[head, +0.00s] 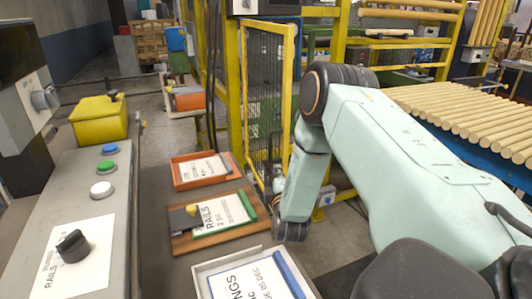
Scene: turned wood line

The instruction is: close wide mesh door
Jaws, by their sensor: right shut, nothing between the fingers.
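The wide mesh door (268,95) has a yellow frame with dark wire mesh and stands upright in the middle of the head view. It appears angled out from the yellow fence, with a gap to the right of its edge. My right arm reaches in from the right, and its wrist hangs in front of the door's lower right side. My right gripper (277,184) is shut and empty, small and partly hidden by the wrist, close to the door's lower edge. I cannot tell whether it touches the frame. My left gripper is not in view.
A bench with an orange tray (228,167), a wooden board (180,243) and a white tray (203,272) stands before the door. A console with a yellow box (98,118) and buttons is at left. Wooden rods (460,115) lie at right.

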